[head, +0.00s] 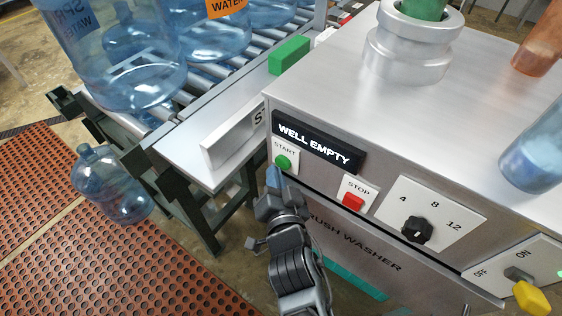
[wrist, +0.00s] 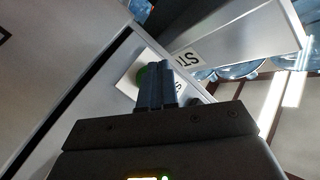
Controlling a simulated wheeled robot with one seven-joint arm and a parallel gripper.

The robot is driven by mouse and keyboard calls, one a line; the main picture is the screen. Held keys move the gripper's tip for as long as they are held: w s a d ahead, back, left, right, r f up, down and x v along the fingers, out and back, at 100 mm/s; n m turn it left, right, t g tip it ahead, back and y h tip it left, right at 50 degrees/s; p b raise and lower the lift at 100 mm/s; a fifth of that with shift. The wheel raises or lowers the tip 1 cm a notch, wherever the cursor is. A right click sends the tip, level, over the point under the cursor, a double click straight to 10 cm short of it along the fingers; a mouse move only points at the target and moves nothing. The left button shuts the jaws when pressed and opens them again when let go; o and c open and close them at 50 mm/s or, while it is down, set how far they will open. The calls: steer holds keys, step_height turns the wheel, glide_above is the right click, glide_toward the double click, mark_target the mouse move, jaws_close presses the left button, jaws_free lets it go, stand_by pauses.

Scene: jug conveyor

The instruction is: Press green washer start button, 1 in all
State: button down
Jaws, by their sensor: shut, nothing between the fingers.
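The green start button (head: 283,162) sits on a white START plate at the left end of the washer's front panel, below a black WELL EMPTY display (head: 317,143). My gripper (head: 273,177) is shut and empty, with its blue-grey fingertips just below and left of the button in the head view. In the wrist view the shut fingers (wrist: 157,68) point at the white plate, and part of the green button (wrist: 143,76) shows beside them, partly hidden. I cannot tell whether the fingertips touch the button.
A red stop button (head: 353,201), a black dial (head: 417,230) and a yellow-tipped switch (head: 530,298) lie to the right on the panel. A roller conveyor (head: 205,78) with blue jugs (head: 125,60) is at upper left.

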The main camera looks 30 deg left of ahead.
steer(key=shift+w+p, duration=0.35)
steer(key=shift+w, duration=0.05)
stand_by(0.7)
steer(key=shift+s, duration=0.1)
stand_by(0.3)
steer(key=shift+s+b, duration=0.75)
steer(key=shift+b, duration=0.45)
